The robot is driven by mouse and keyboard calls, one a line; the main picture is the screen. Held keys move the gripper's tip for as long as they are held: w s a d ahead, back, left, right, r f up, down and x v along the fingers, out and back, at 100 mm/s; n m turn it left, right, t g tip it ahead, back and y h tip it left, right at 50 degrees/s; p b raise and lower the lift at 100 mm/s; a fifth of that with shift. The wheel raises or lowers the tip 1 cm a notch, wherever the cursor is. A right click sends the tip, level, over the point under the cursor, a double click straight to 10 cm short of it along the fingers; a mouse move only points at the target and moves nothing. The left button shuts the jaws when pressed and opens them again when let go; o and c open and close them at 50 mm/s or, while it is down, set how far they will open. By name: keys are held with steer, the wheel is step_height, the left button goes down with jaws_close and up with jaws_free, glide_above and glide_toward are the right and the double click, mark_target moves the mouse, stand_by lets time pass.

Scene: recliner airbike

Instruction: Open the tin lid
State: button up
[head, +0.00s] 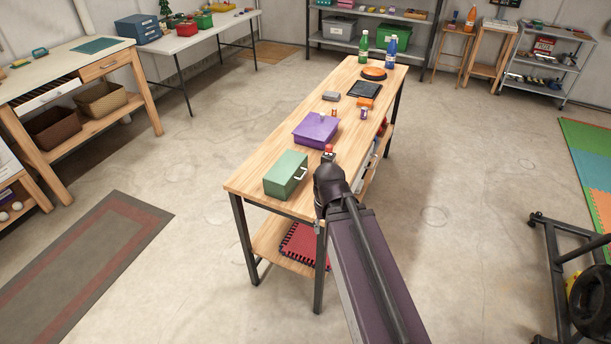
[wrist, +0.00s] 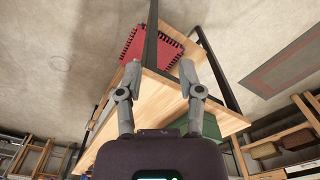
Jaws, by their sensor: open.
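A green box (head: 284,176) with a pale handle on its right side stands at the near end of the wooden table. A purple box (head: 316,130) with a small pale knob on top stands behind it. I cannot tell which of them is the tin; both look closed. My gripper (wrist: 160,68) is open and empty, its two fingers apart over the table edge in the wrist view. The green box also shows there (wrist: 210,127), partly hidden behind the right finger. In the head view my arm reaches to the table's near right side, and its fingers are hidden.
The table (head: 248,178) also holds small cans, a black tablet (head: 365,90), an orange-topped disc (head: 373,73) and two bottles farther back. A red mat (head: 300,244) lies on its lower shelf. The floor around the table is mostly clear.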

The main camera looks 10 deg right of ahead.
mark_target(304, 174)
steer(key=w+d+f+m+t+y+b, duration=0.1)
steer(key=w+f+t+y+b, duration=0.1)
steer(key=w+b, duration=0.3)
steer(key=w+d+f+m+t+y+b, duration=0.2)
steer(key=w+y+b, duration=0.3)
steer(key=w, duration=0.2)
steer(key=w+d+f+m+t+y+b, duration=0.1)
steer(key=w+d+m+t+y+b, duration=0.1)
steer(key=w+b, duration=0.3)
steer(key=shift+w+d+f+y, duration=0.2)
steer(key=shift+w+f+y, duration=0.25)
steer(key=shift+y, duration=0.45)
steer(key=w+d+t+b, duration=0.1)
steer(key=w+d+r+m+t+y+b, duration=0.1)
steer(key=d, duration=0.1)
steer(key=w+d+m+t+b, duration=0.1)
steer(key=shift+w+d+r, duration=0.1)
steer(key=shift+d+r, duration=0.3)
steer(key=shift+w+d+r+y, duration=0.1)
steer(key=shift+d+r+y, duration=0.1)
steer(key=shift+y, duration=0.1)
steer(key=shift+a, duration=0.15)
steer(key=b+x, duration=0.3)
steer(key=x, duration=1)
steer(key=shift+w+a, duration=0.25)
steer(key=shift+c, duration=0.2)
